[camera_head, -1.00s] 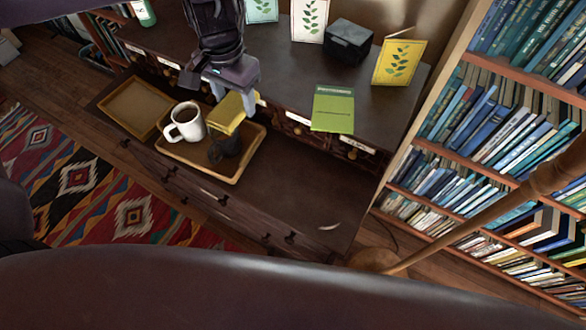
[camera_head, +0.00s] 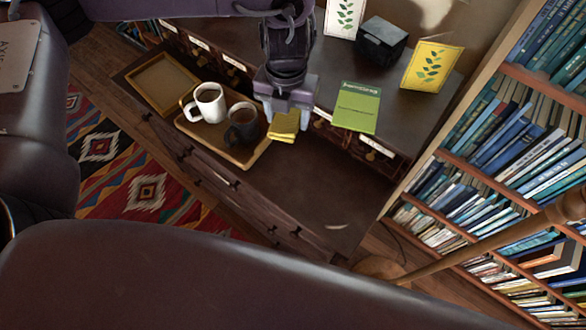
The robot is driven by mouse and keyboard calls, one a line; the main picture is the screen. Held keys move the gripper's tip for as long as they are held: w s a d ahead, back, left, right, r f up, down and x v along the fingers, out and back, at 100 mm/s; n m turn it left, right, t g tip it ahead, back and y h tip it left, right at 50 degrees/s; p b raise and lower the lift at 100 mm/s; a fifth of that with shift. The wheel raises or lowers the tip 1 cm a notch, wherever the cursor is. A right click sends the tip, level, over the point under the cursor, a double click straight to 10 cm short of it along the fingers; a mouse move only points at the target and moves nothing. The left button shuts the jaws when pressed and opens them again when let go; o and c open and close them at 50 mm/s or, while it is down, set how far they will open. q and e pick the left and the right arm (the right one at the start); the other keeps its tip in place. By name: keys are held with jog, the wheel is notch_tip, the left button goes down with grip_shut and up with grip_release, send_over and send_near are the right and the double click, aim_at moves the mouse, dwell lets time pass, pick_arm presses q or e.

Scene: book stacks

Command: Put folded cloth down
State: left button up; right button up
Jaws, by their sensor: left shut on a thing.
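The folded yellow cloth (camera_head: 284,127) is in my left gripper (camera_head: 287,108), which comes down from the top with its fingers shut on the cloth. The cloth hangs beside the right end of the wooden tray (camera_head: 243,163), over or near its edge. I cannot tell whether it touches the surface below. A white mug (camera_head: 208,103) and a dark mug (camera_head: 242,124) stand on the tray, just left of the cloth. My right gripper is not in view.
An empty tray or frame (camera_head: 160,84) lies at the left of the dark desk (camera_head: 313,191). A green book (camera_head: 357,107), a black box (camera_head: 382,42) and a yellow card (camera_head: 432,69) are on the raised shelf. The desk right of the tray is clear.

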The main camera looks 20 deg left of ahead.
pick_arm(q)
jog(key=m, duration=0.4)
jog(key=shift+s+d+f, duration=0.1)
jog(key=shift+d+f, duration=0.2)
jog(key=shift+f, duration=0.1)
jog(key=b, duration=0.4)
send_over(291, 172)
notch_tip(291, 172, down, 16)
jog(key=shift+f, duration=0.15)
notch_tip(291, 172, down, 3)
jog(key=shift+s+f+b, duration=0.1)
jog(key=shift+f+b, duration=0.1)
jog(key=shift+b, duration=0.3)
jog(key=shift+f, duration=0.15)
